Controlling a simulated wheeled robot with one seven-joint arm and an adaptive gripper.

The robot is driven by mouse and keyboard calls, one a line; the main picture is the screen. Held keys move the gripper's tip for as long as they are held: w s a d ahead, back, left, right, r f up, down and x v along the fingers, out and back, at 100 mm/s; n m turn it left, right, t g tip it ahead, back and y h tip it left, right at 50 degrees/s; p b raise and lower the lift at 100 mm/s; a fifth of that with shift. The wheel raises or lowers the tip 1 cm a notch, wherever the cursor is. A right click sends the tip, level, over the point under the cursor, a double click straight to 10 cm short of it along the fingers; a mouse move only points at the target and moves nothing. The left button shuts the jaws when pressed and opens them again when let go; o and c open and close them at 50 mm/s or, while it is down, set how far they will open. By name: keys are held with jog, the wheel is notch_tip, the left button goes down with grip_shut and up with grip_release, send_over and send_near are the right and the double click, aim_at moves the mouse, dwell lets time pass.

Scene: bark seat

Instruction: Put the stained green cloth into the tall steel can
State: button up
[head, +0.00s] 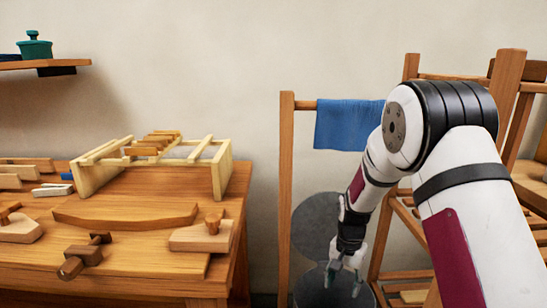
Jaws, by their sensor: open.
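The tall steel can (309,297) is at the bottom of the head view, right of the workbench, and its lower part is cut off by the frame. A round grey disc (315,222), which looks like its raised lid, stands behind the opening. My gripper (342,279) points down over the can's opening, with its fingers apart. Whether the fingertips are inside the rim or just above it is hard to tell. I cannot make out the stained green cloth; a small greenish patch at the fingers is too small to identify.
A wooden workbench (130,230) with a wooden frame (221,178) and several tools fills the left. A blue cloth (345,122) hangs on a wooden rail behind my arm. Wooden racks (508,85) stand on the right. A teal pot (35,48) sits on a wall shelf.

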jog(key=o, duration=0.5)
jog(key=shift+r+p, duration=1.75)
jog(key=shift+r, duration=1)
jog(key=shift+f, duration=0.1)
